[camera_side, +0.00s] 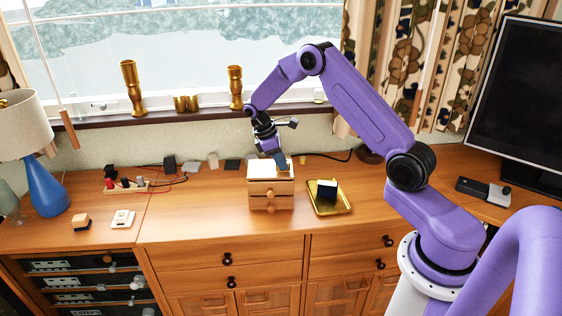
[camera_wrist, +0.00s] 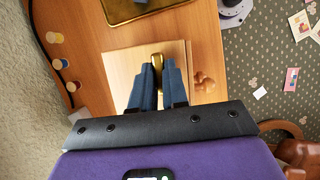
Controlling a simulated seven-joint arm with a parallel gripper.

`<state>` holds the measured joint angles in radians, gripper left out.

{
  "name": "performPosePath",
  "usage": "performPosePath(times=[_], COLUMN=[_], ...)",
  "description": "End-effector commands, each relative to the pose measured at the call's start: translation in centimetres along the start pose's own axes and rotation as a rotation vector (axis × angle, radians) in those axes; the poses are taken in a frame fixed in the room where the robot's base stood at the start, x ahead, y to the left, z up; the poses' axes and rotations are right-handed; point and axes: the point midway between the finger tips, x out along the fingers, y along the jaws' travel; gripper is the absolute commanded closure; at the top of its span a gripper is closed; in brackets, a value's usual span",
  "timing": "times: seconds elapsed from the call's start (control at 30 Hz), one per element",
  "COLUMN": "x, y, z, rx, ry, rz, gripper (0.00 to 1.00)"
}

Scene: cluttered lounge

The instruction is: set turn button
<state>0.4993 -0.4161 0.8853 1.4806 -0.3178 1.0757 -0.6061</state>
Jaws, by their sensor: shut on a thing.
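A small wooden drawer box (camera_side: 270,198) with round knobs stands on the sideboard. Its pale top (camera_wrist: 125,65) fills the middle of the wrist view. My gripper (camera_side: 281,164) points down at the box top, with its blue fingers close together. In the wrist view the fingers are shut on a small brass piece (camera_wrist: 156,60), which looks like the turn button. Part of the piece is hidden between the fingers, so its full angle is hard to tell. In the side view the gripper hides it.
A gold tray (camera_side: 341,208) with a dark cube (camera_side: 327,190) stands close to the right of the box. Small dark and white blocks and cables lie behind and to the left. A lamp (camera_side: 38,185) stands far left.

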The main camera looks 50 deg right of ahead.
Motion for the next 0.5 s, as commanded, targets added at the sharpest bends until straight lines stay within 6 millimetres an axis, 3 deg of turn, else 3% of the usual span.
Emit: performPosePath(times=[0.5], x=[0.48], y=[-0.12], z=[-0.01], rx=[0.044], ry=[-0.002], rz=[-0.025], gripper=[1.0])
